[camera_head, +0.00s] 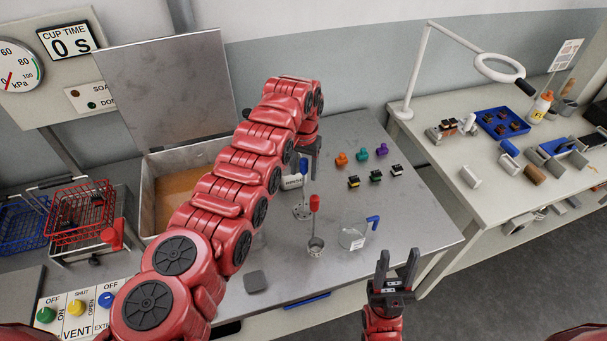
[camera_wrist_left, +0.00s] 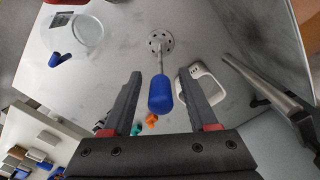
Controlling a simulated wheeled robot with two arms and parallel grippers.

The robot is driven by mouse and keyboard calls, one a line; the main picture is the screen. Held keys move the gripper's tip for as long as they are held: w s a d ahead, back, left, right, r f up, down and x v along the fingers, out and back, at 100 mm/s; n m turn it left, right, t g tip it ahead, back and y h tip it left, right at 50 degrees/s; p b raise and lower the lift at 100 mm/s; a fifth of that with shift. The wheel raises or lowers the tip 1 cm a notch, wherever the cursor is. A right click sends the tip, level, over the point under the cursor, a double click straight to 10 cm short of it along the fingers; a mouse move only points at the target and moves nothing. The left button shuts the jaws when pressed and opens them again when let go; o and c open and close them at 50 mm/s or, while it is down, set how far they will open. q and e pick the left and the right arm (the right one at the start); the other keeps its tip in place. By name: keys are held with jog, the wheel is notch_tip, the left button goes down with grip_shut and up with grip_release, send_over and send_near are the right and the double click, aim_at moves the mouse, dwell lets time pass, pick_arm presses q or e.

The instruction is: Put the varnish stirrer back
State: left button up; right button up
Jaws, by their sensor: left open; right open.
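In the head view, my left gripper (camera_head: 312,154) is open above the bench, behind the cup. My right gripper (camera_head: 394,272) is open and empty near the front edge. Which tool is for varnish I cannot tell.
A labelled container (camera_head: 294,181) stands beside the stand. A clear beaker with a blue handle (camera_head: 353,237) is right of the cup. Several coloured connectors (camera_head: 362,155) lie behind. An open-lidded tank (camera_head: 150,195) and red wire basket (camera_head: 80,212) are left.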

aim_at(304, 160)
pick_arm(q)
notch_tip(304, 160, up, 6)
jog(key=b, duration=0.2)
jog(key=shift+f+b, duration=0.1)
jog(key=shift+b, duration=0.25)
notch_tip(304, 160, up, 3)
jog(key=shift+d+r, duration=0.1)
jog(key=shift+r, duration=0.1)
jog(key=shift+r+p, duration=0.5)
jog(key=shift+r, duration=0.05)
